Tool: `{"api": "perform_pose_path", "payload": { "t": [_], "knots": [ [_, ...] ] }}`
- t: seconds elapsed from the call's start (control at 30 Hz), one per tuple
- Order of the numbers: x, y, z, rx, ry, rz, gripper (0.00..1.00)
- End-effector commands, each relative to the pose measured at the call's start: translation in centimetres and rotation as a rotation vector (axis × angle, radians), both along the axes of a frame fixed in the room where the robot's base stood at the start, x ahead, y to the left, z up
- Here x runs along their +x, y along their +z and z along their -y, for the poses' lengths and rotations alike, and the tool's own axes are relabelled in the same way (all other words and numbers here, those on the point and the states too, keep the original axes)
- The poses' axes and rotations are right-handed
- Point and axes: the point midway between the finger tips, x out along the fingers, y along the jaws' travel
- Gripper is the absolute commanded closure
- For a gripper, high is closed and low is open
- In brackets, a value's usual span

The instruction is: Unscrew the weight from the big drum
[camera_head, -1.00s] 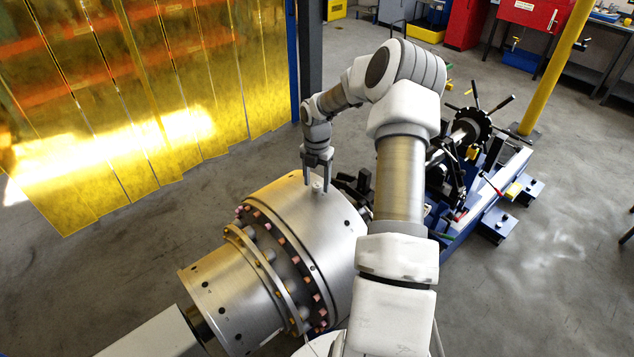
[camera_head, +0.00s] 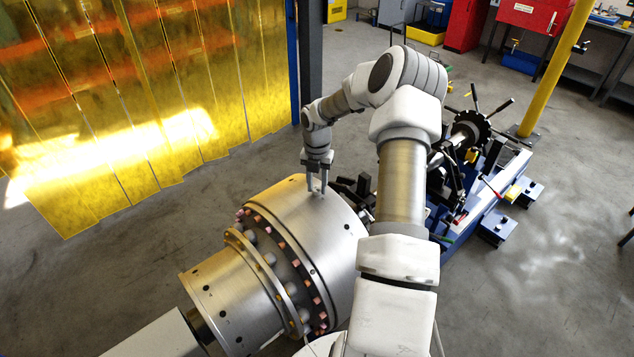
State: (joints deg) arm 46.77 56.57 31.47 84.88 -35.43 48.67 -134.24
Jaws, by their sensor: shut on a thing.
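The big drum (camera_head: 310,225) is a wide silver cylinder lying on its side at the lower middle of the head view. My gripper (camera_head: 317,188) points down at the top of the drum, near its upper edge. Its two fingers are shut on the weight (camera_head: 317,184), a small pale piece at the drum's surface. The fingers hide most of the weight, and I cannot tell how deep it sits in the drum.
A ring of pink-tipped and dark bolts (camera_head: 283,245) circles the drum's flange, with a smaller drum (camera_head: 232,300) beside it. A blue machine frame (camera_head: 475,210) with dark handles stands right of my arm. Yellow curtains (camera_head: 130,110) hang at left. Grey floor is open at right.

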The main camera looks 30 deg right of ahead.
Motion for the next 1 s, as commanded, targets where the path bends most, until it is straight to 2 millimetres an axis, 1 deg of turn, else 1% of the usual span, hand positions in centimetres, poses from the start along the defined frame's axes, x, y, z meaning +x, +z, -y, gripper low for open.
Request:
{"api": "perform_pose_path", "payload": {
  "t": [0.03, 0.1, 0.13, 0.27, 0.8, 1.0],
  "knots": [
    [-0.1, 0.3, 0.0, 0.001, 0.064, -0.001, 1.0],
    [-0.1, 0.3, 0.0, 0.003, 0.159, -0.001, 1.0],
    [0.0, 0.0, 0.0, 0.001, 0.149, -0.001, 1.0],
    [0.0, 0.1, 0.0, 0.0, 0.145, 0.0, 1.0],
    [0.0, 1.7, 0.0, -0.001, 0.142, -0.001, 1.0],
    [0.0, 2.1, 0.0, -0.001, 0.142, -0.001, 1.0]
  ]
}}
